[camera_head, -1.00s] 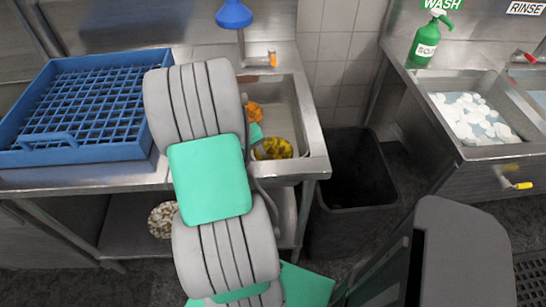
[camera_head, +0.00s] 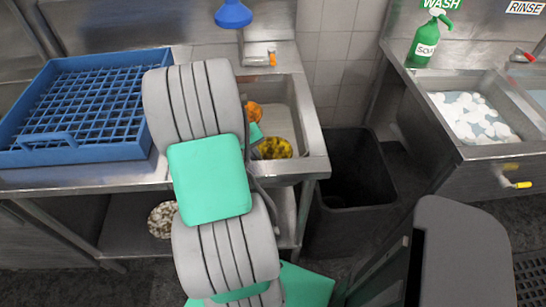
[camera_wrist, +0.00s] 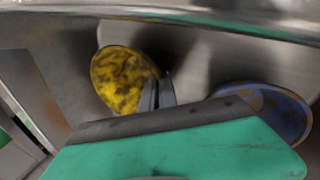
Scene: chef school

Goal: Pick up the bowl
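A yellow bowl with dark mottling (camera_wrist: 118,80) is in the sink, tilted, in the wrist view. It also shows in the head view (camera_head: 275,148), partly hidden by my arm. My gripper (camera_wrist: 158,90) has its two dark fingers close together at the bowl's right edge, with the rim appearing pinched between them. In the head view my arm hides the fingers. I cannot tell whether the bowl is clear of the sink floor.
A blue and orange round dish (camera_wrist: 285,112) lies to the right in the wrist view. The sink's wall (camera_head: 308,120) is close around my gripper. A blue rack (camera_head: 80,152) stands left on the counter. A black bin (camera_head: 350,215) stands right of the sink.

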